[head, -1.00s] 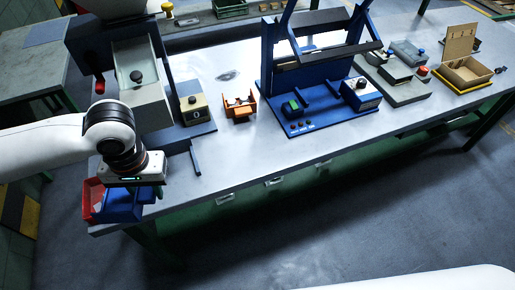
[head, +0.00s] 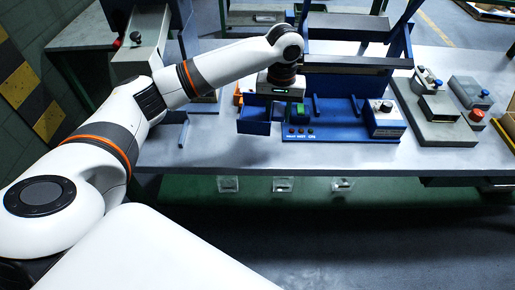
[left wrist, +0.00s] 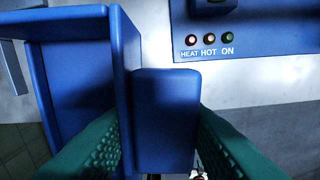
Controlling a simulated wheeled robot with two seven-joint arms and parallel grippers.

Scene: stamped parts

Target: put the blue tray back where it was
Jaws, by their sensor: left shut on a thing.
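The blue tray (head: 254,127) is at the left front corner of the blue press base in the head view. It fills the left side of the left wrist view (left wrist: 75,85), looks empty and shows a blue block-like part (left wrist: 165,115) at its right side. My left gripper (head: 281,100) is shut on this part, with its green ribbed fingers (left wrist: 165,150) on either side. I cannot tell whether the tray touches the table. My right gripper is not in view.
The blue press base (head: 335,128) with its HEAT, HOT, ON lamps is just right of the tray. The table front (head: 210,153) left of the tray is mostly clear.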

